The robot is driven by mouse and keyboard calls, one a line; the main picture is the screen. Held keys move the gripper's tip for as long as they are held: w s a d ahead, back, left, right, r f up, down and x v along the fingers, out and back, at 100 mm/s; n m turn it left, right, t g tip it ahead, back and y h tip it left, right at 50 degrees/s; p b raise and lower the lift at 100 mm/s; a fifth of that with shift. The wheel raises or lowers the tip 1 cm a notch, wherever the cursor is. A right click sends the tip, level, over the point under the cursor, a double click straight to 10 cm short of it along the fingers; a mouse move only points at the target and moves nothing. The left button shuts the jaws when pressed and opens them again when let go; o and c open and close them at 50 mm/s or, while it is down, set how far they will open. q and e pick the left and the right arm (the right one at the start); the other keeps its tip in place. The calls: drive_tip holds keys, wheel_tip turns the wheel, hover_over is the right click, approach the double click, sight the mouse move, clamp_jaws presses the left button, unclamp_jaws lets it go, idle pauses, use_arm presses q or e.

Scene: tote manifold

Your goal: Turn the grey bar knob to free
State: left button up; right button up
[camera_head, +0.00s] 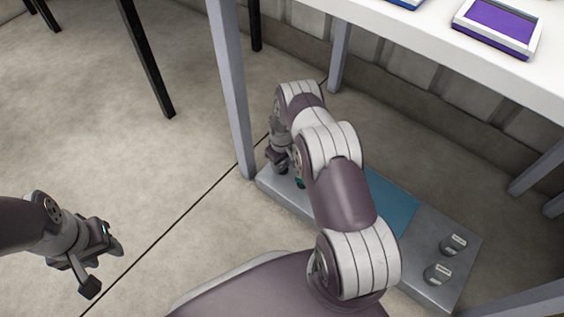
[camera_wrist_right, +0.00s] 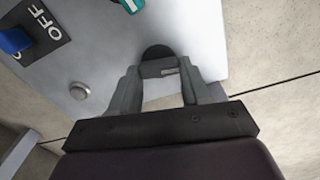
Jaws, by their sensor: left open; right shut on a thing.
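The grey bar knob (camera_wrist_right: 158,68) shows in the right wrist view as a grey bar on a dark round base on a light grey panel (camera_wrist_right: 185,25). My right gripper (camera_wrist_right: 160,78) has one finger on each side of the bar and is shut on it. The fingers hide part of the knob, and I cannot read any mark for free. In the head view my right gripper (camera_head: 289,167) is low at the panel's left end (camera_head: 290,200), and the knob is hidden there. My left gripper (camera_head: 104,268) is open and empty at the lower left, above the floor.
A teal knob (camera_wrist_right: 131,4), a metal button (camera_wrist_right: 80,90) and a blue switch (camera_wrist_right: 14,40) on an OFF plate are on the panel. Two round knobs (camera_head: 453,244) (camera_head: 437,274) are at its right end. A table leg (camera_head: 232,90) stands close to my right arm, under the white tabletop (camera_head: 420,30).

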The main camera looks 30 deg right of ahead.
sight(282, 166)
drive_tip(key=shift+n, duration=1.1)
drive_tip(key=o, duration=1.1)
drive_tip(key=shift+c, duration=0.2)
wheel_tip(282, 166, up, 13)
drive_tip(key=p, duration=0.7)
drive_tip(key=shift+f+p, duration=0.15)
drive_tip(key=shift+p, duration=0.2)
drive_tip(key=shift+s, duration=0.1)
